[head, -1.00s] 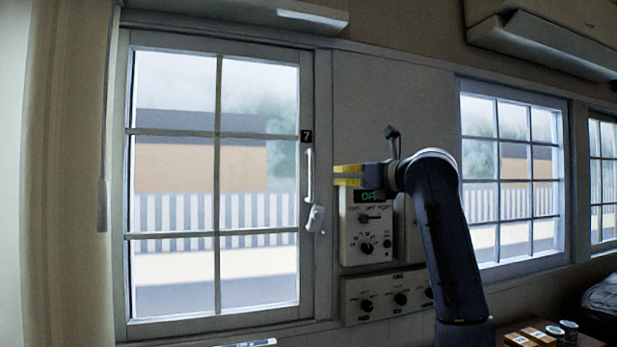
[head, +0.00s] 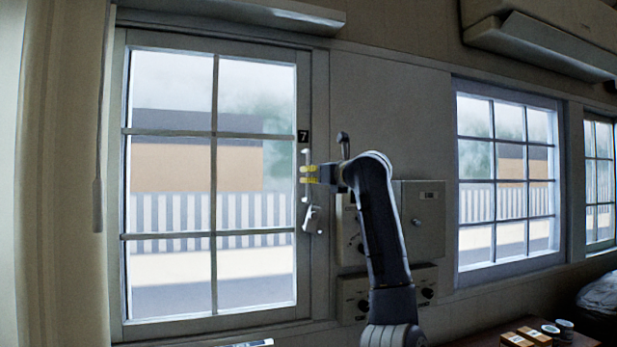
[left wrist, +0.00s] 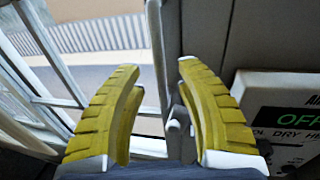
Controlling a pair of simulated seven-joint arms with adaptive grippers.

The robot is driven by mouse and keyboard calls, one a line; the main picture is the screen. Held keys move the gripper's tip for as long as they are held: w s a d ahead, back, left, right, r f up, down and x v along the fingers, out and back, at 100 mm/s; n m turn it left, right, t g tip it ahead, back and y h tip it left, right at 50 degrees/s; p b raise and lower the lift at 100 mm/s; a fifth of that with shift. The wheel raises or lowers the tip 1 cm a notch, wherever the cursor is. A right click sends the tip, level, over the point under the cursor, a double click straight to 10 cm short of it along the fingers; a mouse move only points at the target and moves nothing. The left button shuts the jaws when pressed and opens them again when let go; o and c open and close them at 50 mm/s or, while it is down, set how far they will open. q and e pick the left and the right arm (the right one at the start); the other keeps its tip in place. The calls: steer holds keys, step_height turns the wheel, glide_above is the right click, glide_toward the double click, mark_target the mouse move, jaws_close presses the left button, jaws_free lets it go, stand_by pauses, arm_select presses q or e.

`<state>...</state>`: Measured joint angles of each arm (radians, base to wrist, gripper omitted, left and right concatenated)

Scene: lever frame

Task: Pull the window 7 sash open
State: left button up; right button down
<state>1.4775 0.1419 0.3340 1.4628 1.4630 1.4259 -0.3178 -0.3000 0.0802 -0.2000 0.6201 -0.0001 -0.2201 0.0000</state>
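The window 7 sash (head: 213,235) is a pale multi-pane frame at the left of the head view. It looks closed in its frame, next to the black "7" tag (head: 303,136). A slim white upright pull handle (head: 306,156) runs along its right stile, with a white latch (head: 312,216) below. My left gripper (head: 309,174) has its yellow fingers at the handle's height. In the left wrist view the fingers (left wrist: 160,68) are open, with the handle bar (left wrist: 155,40) between them and a gap on each side. My right gripper is not in view.
A control box (head: 350,235) with an "OFF" display in the left wrist view (left wrist: 298,117) is on the wall right of the window, partly behind my arm. A lower knob panel (head: 350,297) sits beneath. A second window (head: 507,185) is further right.

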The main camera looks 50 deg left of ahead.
mark_target(309, 195)
arm_select(q)
steer(key=shift+w+a, duration=0.15)
steer(key=shift+a, duration=0.7)
steer(key=shift+w+a, duration=0.15)
steer(key=shift+a, duration=0.7)
jaws_close()
